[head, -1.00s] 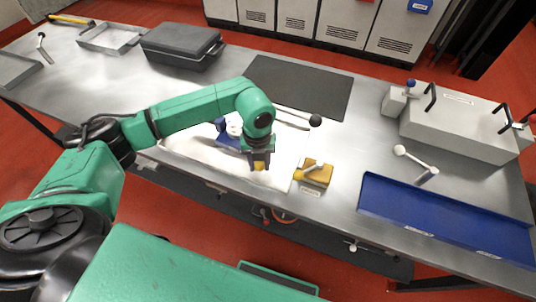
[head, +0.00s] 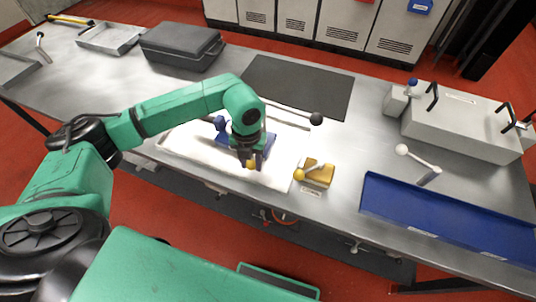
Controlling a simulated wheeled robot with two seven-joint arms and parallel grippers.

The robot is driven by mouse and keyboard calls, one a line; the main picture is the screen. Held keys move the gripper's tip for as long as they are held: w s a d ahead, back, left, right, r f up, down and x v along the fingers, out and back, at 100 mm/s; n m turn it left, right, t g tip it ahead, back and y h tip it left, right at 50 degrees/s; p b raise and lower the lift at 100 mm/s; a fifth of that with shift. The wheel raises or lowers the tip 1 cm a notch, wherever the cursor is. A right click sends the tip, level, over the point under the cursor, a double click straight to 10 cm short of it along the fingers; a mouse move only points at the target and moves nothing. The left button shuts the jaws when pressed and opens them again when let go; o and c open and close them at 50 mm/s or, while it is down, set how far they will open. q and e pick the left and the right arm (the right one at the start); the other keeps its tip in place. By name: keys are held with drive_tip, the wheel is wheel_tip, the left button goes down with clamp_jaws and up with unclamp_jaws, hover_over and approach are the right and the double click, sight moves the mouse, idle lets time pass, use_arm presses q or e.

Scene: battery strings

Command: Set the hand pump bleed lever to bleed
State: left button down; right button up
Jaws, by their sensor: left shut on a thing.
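The blue hand pump (head: 266,143) stands on a white mat (head: 184,143), partly hidden behind my left arm. Its long handle reaches right to a black ball (head: 316,118). My left gripper (head: 249,164) points down at the front of the pump. It is shut on a small yellow knob (head: 252,164), which appears to be the bleed lever's end. The rest of that lever is hidden by the gripper, so I cannot tell its exact angle. My right gripper is not in view.
A yellow block with a lever (head: 318,174) stands close on the right. Further right are a blue tray (head: 420,222), a white-knobbed lever (head: 402,150) and a grey box (head: 455,130). A dark case (head: 180,45) and dark mat (head: 298,86) lie behind.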

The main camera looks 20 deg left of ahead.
use_arm(q)
drive_tip(key=shift+a+m, duration=0.2)
drive_tip(key=shift+m, duration=0.1)
drive_tip(key=shift+w+a+m+b, duration=0.1)
drive_tip(key=shift+a+m+b, duration=0.65)
drive_tip(key=shift+m, duration=0.45)
drive_tip(key=shift+a, duration=0.15)
drive_tip(key=shift+w+a+m+b, duration=0.2)
drive_tip(key=shift+a+m+b, duration=0.45)
drive_tip(key=shift+m, duration=0.55)
drive_tip(key=c, duration=0.6)
unclamp_jaws()
drive_tip(key=shift+o, duration=0.2)
wheel_tip(320, 180, up, 7)
drive_tip(key=p, duration=0.4)
drive_tip(key=shift+p, duration=0.35)
